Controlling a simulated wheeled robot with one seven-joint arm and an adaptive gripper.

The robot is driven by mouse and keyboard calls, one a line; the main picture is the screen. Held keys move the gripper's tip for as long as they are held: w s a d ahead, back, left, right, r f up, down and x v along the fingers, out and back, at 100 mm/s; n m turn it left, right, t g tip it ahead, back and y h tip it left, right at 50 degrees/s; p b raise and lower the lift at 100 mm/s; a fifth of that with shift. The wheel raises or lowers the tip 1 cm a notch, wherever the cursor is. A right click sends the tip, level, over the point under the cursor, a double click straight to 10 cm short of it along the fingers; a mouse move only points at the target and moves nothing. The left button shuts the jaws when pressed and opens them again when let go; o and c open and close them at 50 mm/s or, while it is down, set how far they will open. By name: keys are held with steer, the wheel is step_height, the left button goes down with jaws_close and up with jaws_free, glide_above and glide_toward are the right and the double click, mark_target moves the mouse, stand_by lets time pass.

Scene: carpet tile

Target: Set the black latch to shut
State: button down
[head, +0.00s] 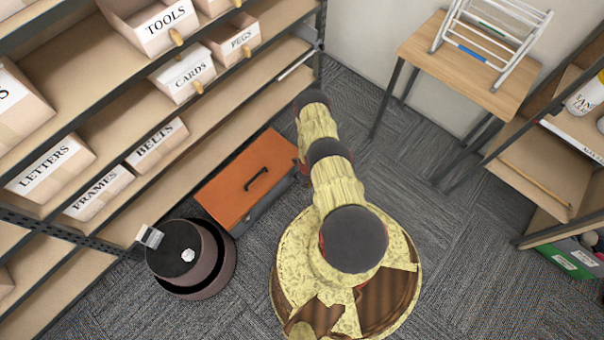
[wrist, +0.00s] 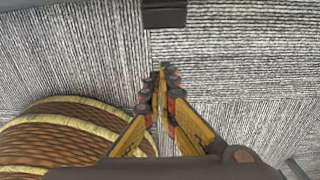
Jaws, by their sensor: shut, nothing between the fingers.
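I cannot make out a black latch for certain in either view. An orange toolbox (head: 228,185) with a black handle (head: 257,179) on its lid stands on the floor beside the left shelves. Its dark side is seen at a steep angle, and no latch can be told apart there. In the wrist view a small dark block (wrist: 163,14) is cut off by the top edge; I cannot tell what it is. My gripper (wrist: 163,70) is shut and empty over the grey carpet, apart from that block. In the head view my arm hides the gripper.
A round dark bin (head: 222,270) stands left of my base, near the toolbox. Shelves (head: 225,125) with labelled boxes line the left. A wooden table (head: 420,45) bearing a white rack (head: 463,40) is at the back right. Carpet (head: 465,240) is clear on the right.

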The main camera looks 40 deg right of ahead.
mark_target(295, 176)
steer(key=w+b, duration=0.1)
steer(key=b, duration=0.2)
steer(key=w+b, duration=0.2)
steer(key=b, duration=0.2)
steer(key=shift+r, duration=0.35)
steer(key=shift+w+a+r+b, duration=0.1)
steer(key=shift+w+r+b, duration=0.15)
steer(key=shift+b, duration=0.6)
steer(key=shift+r, duration=0.1)
